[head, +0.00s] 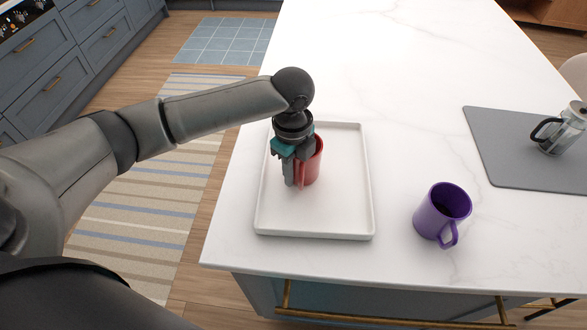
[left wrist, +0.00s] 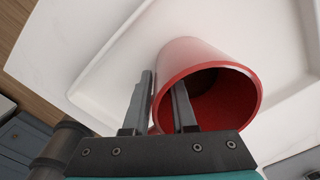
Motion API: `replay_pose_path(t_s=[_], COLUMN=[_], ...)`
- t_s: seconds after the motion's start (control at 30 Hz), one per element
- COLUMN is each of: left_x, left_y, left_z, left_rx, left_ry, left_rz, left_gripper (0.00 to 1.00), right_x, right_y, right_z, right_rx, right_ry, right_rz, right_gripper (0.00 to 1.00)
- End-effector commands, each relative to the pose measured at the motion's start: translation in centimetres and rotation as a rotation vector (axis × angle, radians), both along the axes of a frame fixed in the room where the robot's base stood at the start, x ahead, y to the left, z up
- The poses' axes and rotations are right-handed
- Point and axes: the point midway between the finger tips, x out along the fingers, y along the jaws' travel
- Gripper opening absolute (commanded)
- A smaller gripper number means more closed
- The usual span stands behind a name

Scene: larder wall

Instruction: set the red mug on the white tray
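The red mug (head: 314,162) is upright over the left-middle part of the white tray (head: 342,215). Its base looks on or very close to the tray; I cannot tell if there is a small gap. My left gripper (head: 296,180) points down at the mug's left side. In the left wrist view, the red mug (left wrist: 205,62) has its wall between the fingers (left wrist: 164,105), one finger inside the rim and one outside. They look closed on that wall. The white tray (left wrist: 110,65) also shows there. My right gripper is not in view.
A purple mug (head: 442,212) stands to the right of the tray. A grey mat (head: 520,150) with a glass press pot (head: 562,130) lies farther right. The white counter (head: 400,75) behind the tray is clear. The counter's front edge is just below the tray.

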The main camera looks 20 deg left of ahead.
Motion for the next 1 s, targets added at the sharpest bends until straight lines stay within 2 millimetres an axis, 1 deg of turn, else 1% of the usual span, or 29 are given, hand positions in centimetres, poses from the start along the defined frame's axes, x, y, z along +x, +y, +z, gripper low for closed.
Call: replay_pose_path(t_s=[0.03, 0.13, 0.37, 0.47, 0.57, 0.8, 0.9, 1.0], left_x=[0.0, 0.0, 0.0, 0.0, 0.1, 0.0, 0.0, -0.1], left_y=[0.0, 0.0, 0.0, 0.0, 0.0, 0.0, 0.0, 0.0], left_z=[0.0, 0.0, 0.1, 0.6, 2.0, 7.2, 9.2, 10.7], left_rx=[0.000, 0.000, 0.000, 0.000, -0.001, 0.000, -0.001, 0.000], left_ry=[0.000, 0.000, -0.001, -0.002, -0.004, -0.004, -0.004, -0.004], left_rz=[0.000, 0.000, 0.000, -0.001, -0.001, -0.001, 0.001, 0.000], left_gripper=[0.32, 0.42, 0.42, 0.42, 0.42, 0.42, 0.42, 0.42], right_x=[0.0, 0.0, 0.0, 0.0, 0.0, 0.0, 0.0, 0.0], right_y=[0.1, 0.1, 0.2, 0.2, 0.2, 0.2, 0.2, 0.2], right_z=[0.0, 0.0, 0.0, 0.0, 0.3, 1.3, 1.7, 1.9], right_rx=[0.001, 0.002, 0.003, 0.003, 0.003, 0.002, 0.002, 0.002], right_ry=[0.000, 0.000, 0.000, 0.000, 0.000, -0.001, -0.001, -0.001], right_rz=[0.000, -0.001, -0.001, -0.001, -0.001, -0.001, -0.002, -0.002], right_gripper=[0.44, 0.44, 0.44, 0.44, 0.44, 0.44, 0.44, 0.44])
